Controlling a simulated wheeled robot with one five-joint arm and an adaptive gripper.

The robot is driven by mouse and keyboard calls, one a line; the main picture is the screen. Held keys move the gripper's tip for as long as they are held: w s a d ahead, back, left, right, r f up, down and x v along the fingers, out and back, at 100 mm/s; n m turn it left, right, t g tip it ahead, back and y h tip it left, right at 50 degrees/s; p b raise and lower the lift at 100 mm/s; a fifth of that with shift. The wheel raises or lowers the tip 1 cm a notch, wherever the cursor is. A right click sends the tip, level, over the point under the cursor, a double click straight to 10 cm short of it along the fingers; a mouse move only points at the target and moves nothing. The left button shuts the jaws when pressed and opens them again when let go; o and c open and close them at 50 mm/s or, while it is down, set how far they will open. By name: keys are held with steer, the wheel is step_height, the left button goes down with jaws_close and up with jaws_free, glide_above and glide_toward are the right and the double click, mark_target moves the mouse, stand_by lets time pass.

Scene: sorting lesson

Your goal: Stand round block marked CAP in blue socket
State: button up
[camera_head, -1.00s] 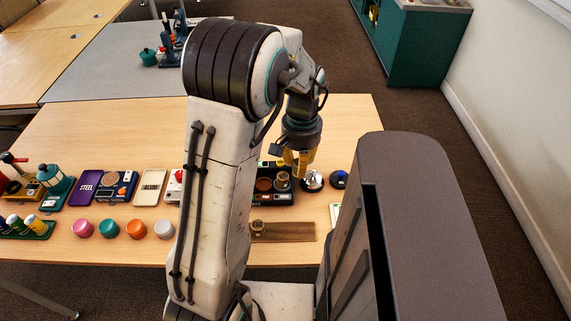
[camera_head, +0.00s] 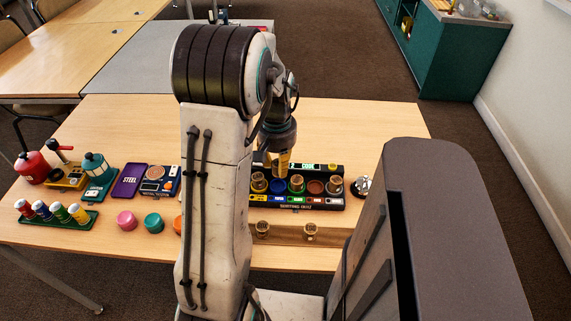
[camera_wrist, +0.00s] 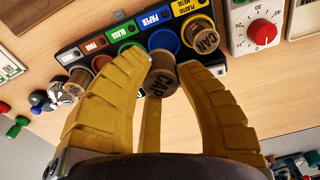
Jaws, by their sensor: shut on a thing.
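The round wooden block marked CAP (camera_wrist: 163,76) is between the yellow fingers of my gripper (camera_wrist: 160,95) in the wrist view, shut on it. The block looks tilted there. The black sorting tray (camera_head: 297,206) has a row of coloured sockets. The blue socket (camera_wrist: 164,39), labelled PAPER, lies just beyond the block, its near edge close to the block in that view. It looks empty, and it shows in the head view too (camera_head: 278,187). In the head view my gripper (camera_head: 278,168) is above or just behind this socket; the held block cannot be made out.
A block marked CAN (camera_wrist: 203,38) stands in the neighbouring yellow socket. Another block (camera_head: 296,183) stands in the green socket, and one (camera_head: 335,184) at the tray's right end. A wooden rack (camera_head: 286,235) with two blocks lies in front. Coloured pots (camera_head: 126,219) stand left.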

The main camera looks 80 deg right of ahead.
steer(key=shift+w+d, duration=0.15)
steer(key=shift+w, duration=0.1)
steer(key=shift+d+f+n, duration=0.1)
steer(key=shift+d+n, duration=0.2)
steer(key=shift+s+f, duration=0.1)
steer(key=shift+f+b, duration=2.3)
steer(key=shift+f, duration=0.45)
steer(key=shift+f+b, duration=0.3)
steer(key=shift+f, duration=0.05)
stand_by(2.0)
steer(key=shift+r+p, duration=0.7)
steer(key=shift+r, duration=0.2)
steer(key=shift+f+b, duration=0.35)
steer(key=shift+f, duration=0.1)
stand_by(0.9)
